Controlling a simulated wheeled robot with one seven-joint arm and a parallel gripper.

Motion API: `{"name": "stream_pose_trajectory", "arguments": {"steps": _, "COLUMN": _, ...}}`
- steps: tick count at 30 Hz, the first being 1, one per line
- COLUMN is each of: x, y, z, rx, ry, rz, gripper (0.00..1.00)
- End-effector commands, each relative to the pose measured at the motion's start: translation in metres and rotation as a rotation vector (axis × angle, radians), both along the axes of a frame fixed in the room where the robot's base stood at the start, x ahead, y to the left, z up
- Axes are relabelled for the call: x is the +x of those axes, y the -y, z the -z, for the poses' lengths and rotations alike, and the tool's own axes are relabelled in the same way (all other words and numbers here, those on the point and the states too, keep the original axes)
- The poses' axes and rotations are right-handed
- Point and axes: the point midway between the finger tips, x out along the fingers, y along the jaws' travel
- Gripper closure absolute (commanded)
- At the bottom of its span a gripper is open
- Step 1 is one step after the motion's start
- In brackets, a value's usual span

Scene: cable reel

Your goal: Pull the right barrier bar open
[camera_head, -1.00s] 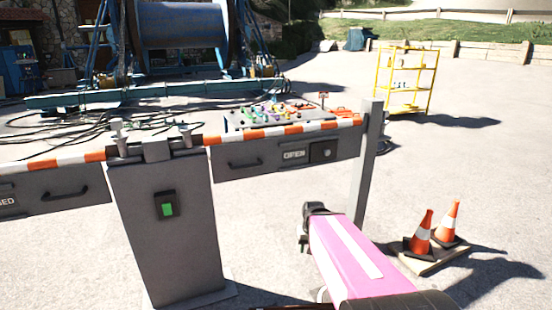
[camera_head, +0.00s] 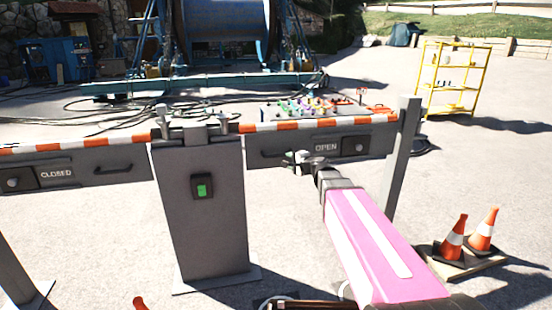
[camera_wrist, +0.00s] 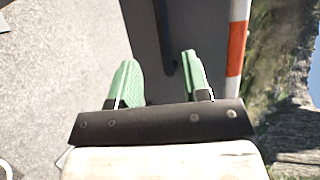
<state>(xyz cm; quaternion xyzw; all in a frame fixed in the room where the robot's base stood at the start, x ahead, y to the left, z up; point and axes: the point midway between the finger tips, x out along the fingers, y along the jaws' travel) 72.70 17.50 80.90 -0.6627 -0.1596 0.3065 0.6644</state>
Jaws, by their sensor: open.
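The right barrier bar (camera_head: 270,145) is a grey panel with an orange-and-white striped top edge and the label OPEN, running from the central grey post (camera_head: 205,225) to a right-hand post (camera_head: 400,160). Its dark handle (camera_head: 264,153) is partly hidden behind my gripper (camera_head: 292,158), which is in front of the panel. In the wrist view, my gripper (camera_wrist: 160,82) has its two green fingers apart and empty. The dark handle (camera_wrist: 163,40) shows ahead between them, nearer the right finger, with the striped edge (camera_wrist: 236,45) to the right. I cannot tell any contact.
The left barrier bar (camera_head: 100,165), labelled CLOSED, has its own handle. A green-lit box (camera_head: 202,187) is on the central post. Traffic cones (camera_head: 453,238) stand at the right, and a yellow shelf (camera_head: 452,75) stands behind. A reel (camera_head: 228,20) and loose cables lie beyond the bars.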

Motion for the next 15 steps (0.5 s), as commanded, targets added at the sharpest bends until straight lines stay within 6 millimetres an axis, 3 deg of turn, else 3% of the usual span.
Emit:
{"name": "stream_pose_trajectory", "arguments": {"steps": 8, "x": 0.016, "y": -0.01, "z": 0.002, "rx": 0.009, "ry": 0.0, "rz": 0.004, "gripper": 0.56}}
{"name": "stream_pose_trajectory", "arguments": {"steps": 15, "x": 0.046, "y": -0.035, "z": 0.009, "rx": 0.008, "ry": 0.0, "rz": 0.002, "gripper": 0.56}}
